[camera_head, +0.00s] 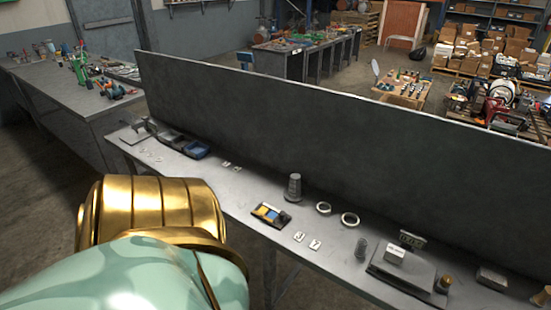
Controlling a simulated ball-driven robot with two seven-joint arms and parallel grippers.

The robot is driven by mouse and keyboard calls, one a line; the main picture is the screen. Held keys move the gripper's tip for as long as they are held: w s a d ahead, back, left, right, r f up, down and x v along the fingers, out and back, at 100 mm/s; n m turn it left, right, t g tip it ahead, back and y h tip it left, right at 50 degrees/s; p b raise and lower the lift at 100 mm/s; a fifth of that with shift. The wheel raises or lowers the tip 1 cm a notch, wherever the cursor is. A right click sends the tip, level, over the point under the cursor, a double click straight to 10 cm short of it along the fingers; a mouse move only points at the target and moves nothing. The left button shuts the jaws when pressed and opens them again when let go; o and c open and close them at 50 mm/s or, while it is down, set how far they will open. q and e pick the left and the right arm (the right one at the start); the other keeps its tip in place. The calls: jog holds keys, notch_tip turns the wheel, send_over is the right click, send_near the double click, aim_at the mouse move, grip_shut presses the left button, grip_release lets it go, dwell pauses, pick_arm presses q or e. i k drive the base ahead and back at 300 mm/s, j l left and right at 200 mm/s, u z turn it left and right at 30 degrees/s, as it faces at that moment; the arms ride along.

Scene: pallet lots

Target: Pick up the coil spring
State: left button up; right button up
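A small upright grey cylinder (361,248), which looks like the coil spring, stands on the grey workbench (230,195) right of the middle. It is just left of a flat weighing scale. It is too small to make out its turns clearly. A gold and mint part of my own arm fills the lower left of the view, well left of the spring and apart from it. Neither of my grippers shows.
On the bench are a grey stepped cone (294,187), two metal rings (323,208), a tray with blue and yellow pieces (270,214), small white tiles (299,237), the scale (400,276) and a brass piece (443,284). A dark upright panel (300,130) closes the bench's back.

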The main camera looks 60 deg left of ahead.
aim_at(359, 246)
jog(key=u, duration=1.25)
